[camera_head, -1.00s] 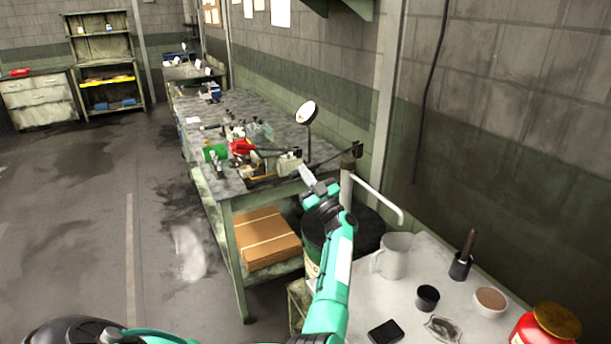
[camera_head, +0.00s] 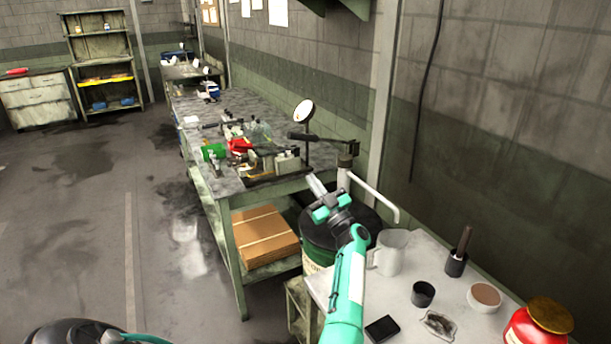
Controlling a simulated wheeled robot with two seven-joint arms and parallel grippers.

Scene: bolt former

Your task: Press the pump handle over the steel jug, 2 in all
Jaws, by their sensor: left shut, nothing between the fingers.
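The pump (camera_head: 346,160) stands on a dark green drum (camera_head: 318,236). Its handle (camera_head: 312,137) is a dark lever reaching left from the pump head, nearly level with a slight upward tilt to its grip end. A pale spout pipe (camera_head: 372,196) runs right and down from the pump, its end above the steel jug (camera_head: 391,254), which stands upright on the light table. My left gripper (camera_head: 315,184) is shut and empty. It is over the drum, below the handle in the picture and apart from it. My right gripper is out of view.
The light table (camera_head: 400,295) also bears a black cup (camera_head: 423,293), a dark holder with a brown handle (camera_head: 456,262), a round bowl (camera_head: 485,296) and a red jar (camera_head: 540,325). A cluttered workbench (camera_head: 230,185) with a round mirror (camera_head: 304,112) stands left. A cardboard box (camera_head: 265,238) lies beneath it.

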